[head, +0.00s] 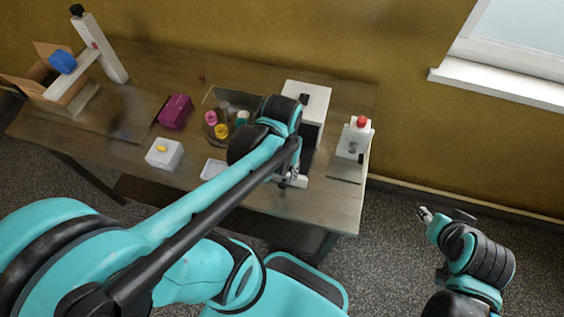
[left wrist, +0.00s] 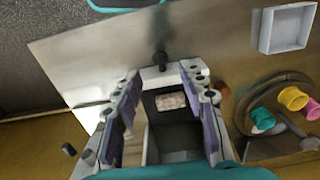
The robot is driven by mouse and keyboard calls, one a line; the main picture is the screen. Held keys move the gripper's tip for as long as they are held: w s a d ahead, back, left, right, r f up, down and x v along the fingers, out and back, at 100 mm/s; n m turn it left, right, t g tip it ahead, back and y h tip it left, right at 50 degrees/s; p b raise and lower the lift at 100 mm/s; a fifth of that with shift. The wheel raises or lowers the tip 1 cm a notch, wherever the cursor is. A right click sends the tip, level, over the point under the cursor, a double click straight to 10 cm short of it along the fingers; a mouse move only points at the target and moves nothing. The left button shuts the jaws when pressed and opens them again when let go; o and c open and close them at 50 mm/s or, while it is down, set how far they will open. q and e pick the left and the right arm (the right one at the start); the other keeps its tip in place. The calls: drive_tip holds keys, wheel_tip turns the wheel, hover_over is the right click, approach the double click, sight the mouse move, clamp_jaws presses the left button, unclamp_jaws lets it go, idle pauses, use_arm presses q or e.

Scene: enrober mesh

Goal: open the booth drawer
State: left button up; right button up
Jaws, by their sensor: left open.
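The white booth (head: 318,98) stands at the back right of the table, partly hidden behind my left arm. Its drawer appears pulled out toward me; the white drawer front (head: 298,182) shows beside my left gripper (head: 288,174). In the left wrist view, the drawer's dark inside (left wrist: 178,135) holds a pale pinkish block (left wrist: 171,102). A dark knob (left wrist: 160,60) is on the drawer front. My left gripper (left wrist: 160,76) is open and empty, its fingers spread above the drawer, the knob just past the fingertips. My right gripper (head: 426,214) is off the table at right; its jaws are unclear.
A red-topped device (head: 352,140) stands right of the booth. Left are a bin with colored items (head: 213,100), a white tray (head: 213,168), a white box (head: 164,154), a purple box (head: 175,111) and a cardboard box (head: 50,88). The table's front right is clear.

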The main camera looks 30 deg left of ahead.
use_arm(q)
drive_tip(key=shift+r, duration=2.55)
drive_tip(key=shift+w+d+f+m+t+b, duration=0.15)
drive_tip(key=shift+w+d+m+t+b, duration=0.4)
drive_tip(key=shift+t, duration=0.65)
drive_tip(key=shift+w+d+f+m+t+b, duration=0.3)
drive_tip(key=shift+w+t+b, duration=0.35)
drive_tip(key=shift+t, duration=0.55)
drive_tip(key=shift+w+d+f+m+t+b, duration=0.1)
drive_tip(key=shift+w+d+m+t+b, duration=0.4)
drive_tip(key=shift+t, duration=0.7)
drive_tip(key=shift+a, duration=0.2)
